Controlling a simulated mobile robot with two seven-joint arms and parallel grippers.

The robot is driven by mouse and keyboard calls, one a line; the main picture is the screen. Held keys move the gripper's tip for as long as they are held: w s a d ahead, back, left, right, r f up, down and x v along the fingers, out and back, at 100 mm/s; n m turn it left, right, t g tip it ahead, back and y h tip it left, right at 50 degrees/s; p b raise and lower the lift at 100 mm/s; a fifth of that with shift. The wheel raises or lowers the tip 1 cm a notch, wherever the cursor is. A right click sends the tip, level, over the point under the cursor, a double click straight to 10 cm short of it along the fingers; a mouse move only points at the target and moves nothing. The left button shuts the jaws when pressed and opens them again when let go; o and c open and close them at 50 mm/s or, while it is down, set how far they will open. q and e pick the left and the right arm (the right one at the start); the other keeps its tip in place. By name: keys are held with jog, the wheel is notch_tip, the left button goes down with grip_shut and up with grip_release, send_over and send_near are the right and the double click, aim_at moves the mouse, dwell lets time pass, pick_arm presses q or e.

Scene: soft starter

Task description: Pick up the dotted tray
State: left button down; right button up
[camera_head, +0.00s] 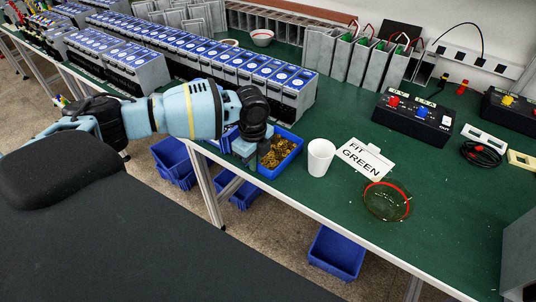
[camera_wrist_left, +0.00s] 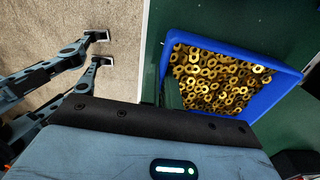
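A blue tray (camera_head: 294,158) full of brass-coloured nuts stands at the table's front edge. I cannot make out dots on its walls. In the left wrist view the tray (camera_wrist_left: 287,78) lies just past my gripper body, with its near corner hidden. My left gripper (camera_head: 246,157) is at the tray's left end, low over the table edge, touching or very close to it. Its fingertips are hidden, so I cannot tell whether they are around the wall. My right gripper is not visible in the head view.
A white cup (camera_head: 320,158) stands just right of the tray, beside a white sign (camera_head: 365,162) and a red-rimmed glass dish (camera_head: 387,201). Blue-topped device boxes (camera_head: 262,78) line up behind. Blue bins (camera_head: 336,253) lie below the table. Green table top right of the dish is fairly clear.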

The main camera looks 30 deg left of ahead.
pick_arm(q)
jog(key=shift+r, duration=0.2)
